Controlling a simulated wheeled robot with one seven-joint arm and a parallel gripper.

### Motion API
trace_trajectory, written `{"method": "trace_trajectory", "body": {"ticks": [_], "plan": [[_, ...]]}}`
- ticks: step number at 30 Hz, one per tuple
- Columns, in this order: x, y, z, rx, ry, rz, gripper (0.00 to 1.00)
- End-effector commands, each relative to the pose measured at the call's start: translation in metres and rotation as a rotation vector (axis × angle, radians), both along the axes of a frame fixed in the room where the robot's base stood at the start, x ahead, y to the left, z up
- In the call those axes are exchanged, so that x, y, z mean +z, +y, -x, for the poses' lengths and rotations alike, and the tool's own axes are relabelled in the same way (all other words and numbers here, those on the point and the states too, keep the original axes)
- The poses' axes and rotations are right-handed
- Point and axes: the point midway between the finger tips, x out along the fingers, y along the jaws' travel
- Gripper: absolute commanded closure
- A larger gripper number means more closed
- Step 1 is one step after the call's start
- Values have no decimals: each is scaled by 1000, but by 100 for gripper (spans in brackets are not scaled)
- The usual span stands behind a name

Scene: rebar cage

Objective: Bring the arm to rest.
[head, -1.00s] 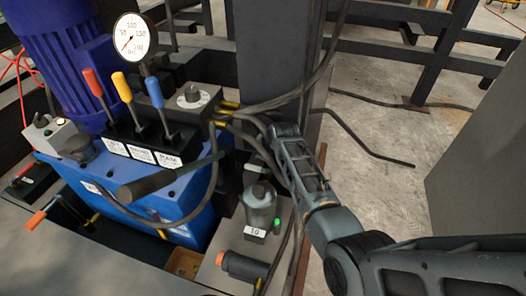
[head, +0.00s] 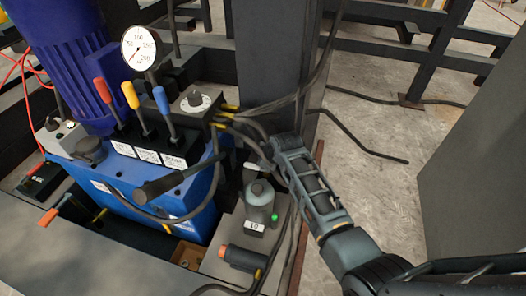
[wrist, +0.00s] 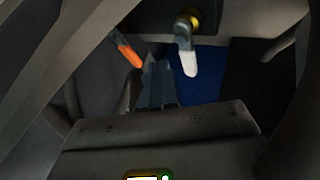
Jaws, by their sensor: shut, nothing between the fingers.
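My arm (head: 315,195) reaches from the lower right corner of the head view up to the hoses beside the dark post. Its far end is next to the hoses, and I cannot make out the fingers there. In the wrist view my gripper (wrist: 156,68) shows as narrow blue-grey fingers, shut and empty. An orange handle (wrist: 128,52) is just left of the fingertips. A pale-tipped lever (wrist: 188,58) with a brass collar is just right of them. I cannot tell whether the fingers touch either one.
A blue hydraulic unit (head: 185,200) with red, yellow and blue levers and a pressure gauge (head: 138,47) stands left. Black hoses (head: 270,108) and a dark post (head: 268,60) are close to my arm. Concrete floor (head: 375,120) is fairly open right of the post, before a grey panel (head: 475,165).

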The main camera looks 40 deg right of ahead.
Motion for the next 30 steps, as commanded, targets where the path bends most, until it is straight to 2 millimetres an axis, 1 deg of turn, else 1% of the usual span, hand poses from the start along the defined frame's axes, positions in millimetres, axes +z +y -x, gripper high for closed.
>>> {"method": "trace_trajectory", "body": {"ticks": [1,3,9,13,20,23,26,29,30], "plan": [[14,3,7,2,-1,2,100],[23,5,15,2,0,1,100],[41,10,29,3,-1,0,100],[45,12,33,2,2,-2,100],[45,12,34,2,1,-1,100],[42,12,40,-3,-6,1,100],[34,14,60,-17,-26,6,100],[27,19,87,-35,-64,11,100],[24,22,100,-42,-81,11,100]]}}
